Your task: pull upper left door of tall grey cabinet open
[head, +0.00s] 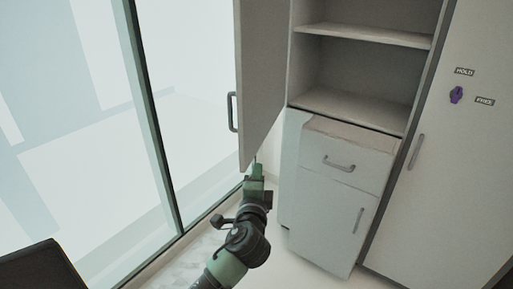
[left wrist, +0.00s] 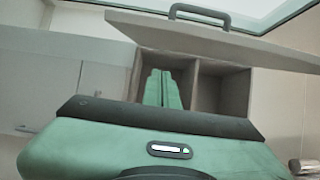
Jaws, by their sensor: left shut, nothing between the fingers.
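The upper left door (head: 263,75) of the tall grey cabinet (head: 362,90) stands swung wide open to the left, with the shelves behind it in plain view. Its grey handle (head: 232,112) is on the door's outer face, near the free edge. My left gripper (head: 257,170) is at the door's lower edge, on the side towards the cabinet, shut and empty. In the left wrist view its green fingers (left wrist: 162,88) are together, in front of the open compartments, and the door (left wrist: 215,40) with its handle (left wrist: 199,14) crosses the top. Whether the gripper touches the door I cannot tell. My right gripper is out of view.
Below the shelves are a drawer (head: 345,158) and a lower door (head: 325,215), both shut. A tall right door (head: 435,170) with a purple knob (head: 456,95) is shut. A glass wall (head: 75,130) with a dark green frame closes the left side. A dark object (head: 40,270) is at the lower left.

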